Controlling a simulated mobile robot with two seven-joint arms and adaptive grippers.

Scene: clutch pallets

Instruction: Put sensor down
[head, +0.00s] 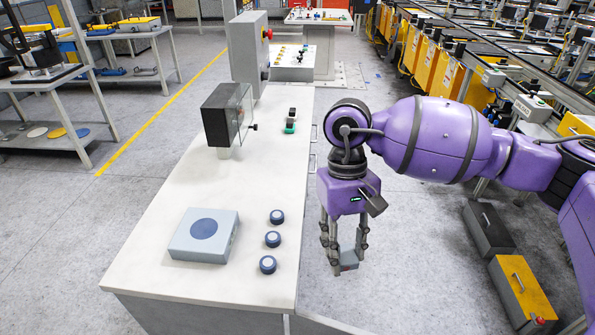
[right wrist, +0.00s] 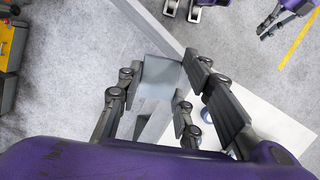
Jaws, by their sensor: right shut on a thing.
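My right gripper (head: 345,245) is shut on a small grey box, the sensor (head: 348,261). It holds the sensor in the air beside the right edge of the white table (head: 165,272). In the right wrist view the sensor (right wrist: 160,78) shows between the fingers, with the table corner behind it. My left gripper is outside the head view. A purple part with dark fingers, likely my left gripper (right wrist: 272,22), shows small at the top right of the right wrist view.
On the table are a grey box with a blue disc (head: 203,235), several blue-topped round knobs (head: 273,239), a dark box with a clear panel (head: 222,115) and a green-and-black item (head: 291,121). The table's middle is bare. Drawer units (head: 520,290) stand on the floor at right.

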